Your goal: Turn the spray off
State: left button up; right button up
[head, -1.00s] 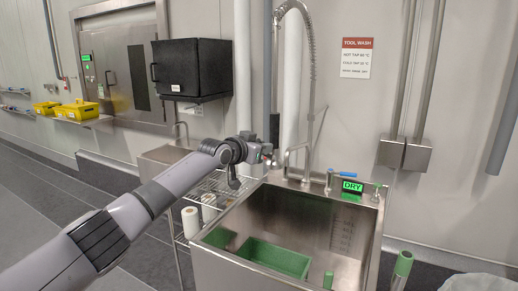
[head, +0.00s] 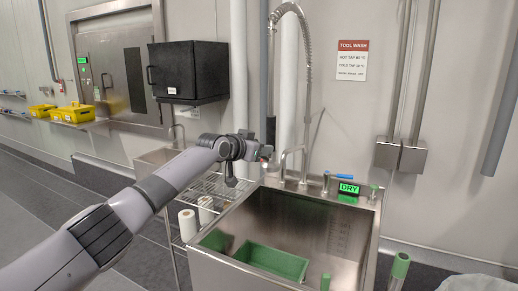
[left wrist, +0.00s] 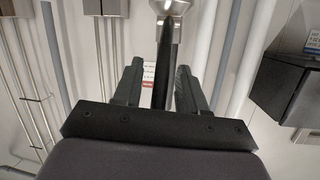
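The spray hose (head: 308,70) is a coiled metal spring arching above the back of the sink. Its dark spray handle (head: 270,130) hangs at the hose's left side. My left gripper (head: 264,152) is at the lower part of that handle, above the sink's back left corner. In the left wrist view, the black spray handle (left wrist: 163,70) with its silver end stands between the two open fingers, with gaps on both sides. No water stream is visible. A lit green sign (head: 349,188) reads DRY. A blue lever (head: 342,176) sits behind the sink. My right gripper is out of view.
The steel sink (head: 340,225) holds a green bin (head: 272,262). A curved tap (head: 292,160) stands on its back edge. A wire rack (head: 215,190) with paper rolls is left of it. A black box (head: 190,72) hangs on the wall above left.

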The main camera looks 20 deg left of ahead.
pick_arm(q)
jog(key=shift+s, duration=0.2)
jog(key=b+v, duration=0.1)
jog(key=v, duration=0.5)
jog(key=shift+s+r+b, duration=0.15)
jog(key=shift+s+b, duration=0.2)
jog(key=shift+s, duration=0.05)
jog(key=shift+a, duration=0.1)
dwell(0.4)
